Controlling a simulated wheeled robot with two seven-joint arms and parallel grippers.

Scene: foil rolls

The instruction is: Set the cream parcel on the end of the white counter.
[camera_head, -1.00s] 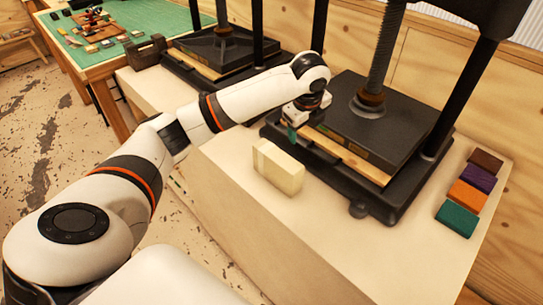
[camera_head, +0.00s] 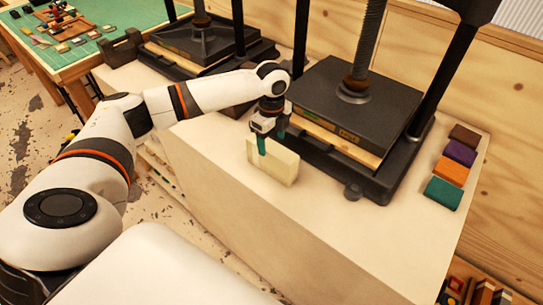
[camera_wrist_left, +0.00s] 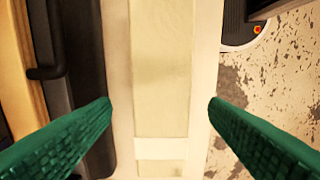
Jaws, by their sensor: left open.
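The cream parcel (camera_head: 283,168) stands upright on the white counter (camera_head: 395,220), at its front edge, in front of the nearer press. My left gripper (camera_head: 272,145) is over it, with green fingers pointing down, one in front of the parcel's near face. In the left wrist view the parcel (camera_wrist_left: 160,70) runs between the two open fingers (camera_wrist_left: 160,102), with a gap on each side. A paler band crosses it low in that view. I cannot tell how far down the fingers reach. My right gripper is not in view.
The black nearer press (camera_head: 358,105) stands close behind the parcel. Orange (camera_head: 450,172), purple, brown and teal (camera_head: 443,193) blocks line the counter's right side. A second press (camera_head: 205,45) and a green-topped table (camera_head: 85,35) are at left. The counter's front right is bare.

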